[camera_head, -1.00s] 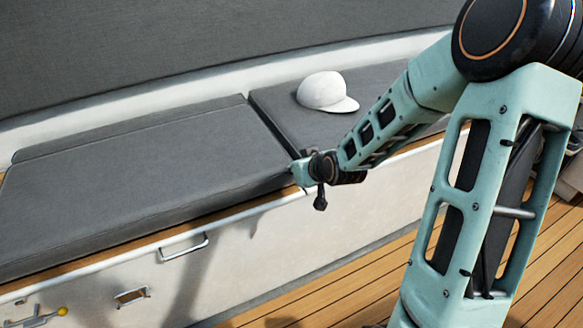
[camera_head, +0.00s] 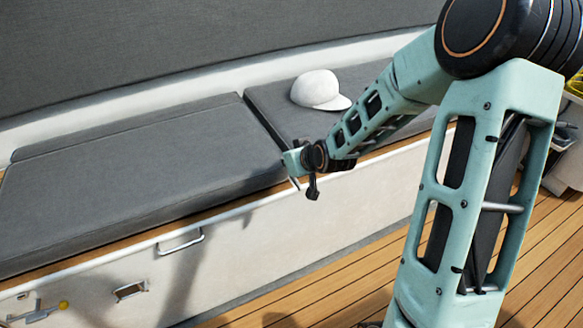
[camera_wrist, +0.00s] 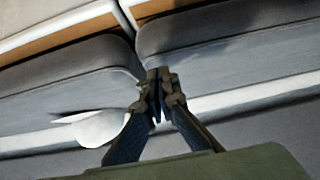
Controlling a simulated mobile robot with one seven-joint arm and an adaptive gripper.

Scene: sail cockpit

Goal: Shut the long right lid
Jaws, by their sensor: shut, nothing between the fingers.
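The long lid (camera_head: 140,180) is the grey cushioned bench top on the left in the head view. It lies down along the bench, with a wooden strip below its front edge; I see no clear gap under it. In the wrist view the lid (camera_wrist: 235,45) shows on the right, across a narrow seam from the other cushion. My gripper (camera_head: 312,190) is at the bench's front edge by the lid's right end, pointing down. In the wrist view my gripper (camera_wrist: 157,95) has its fingertips together and empty, in front of the seam. I cannot tell whether it touches the cushion.
A second grey cushion (camera_head: 275,100) lies to the right of the lid, with a white cap (camera_head: 320,90) on it. A metal handle (camera_head: 181,242) and a latch with a yellow knob (camera_head: 40,311) are on the white bench front. Open wooden deck (camera_head: 370,275) lies in front.

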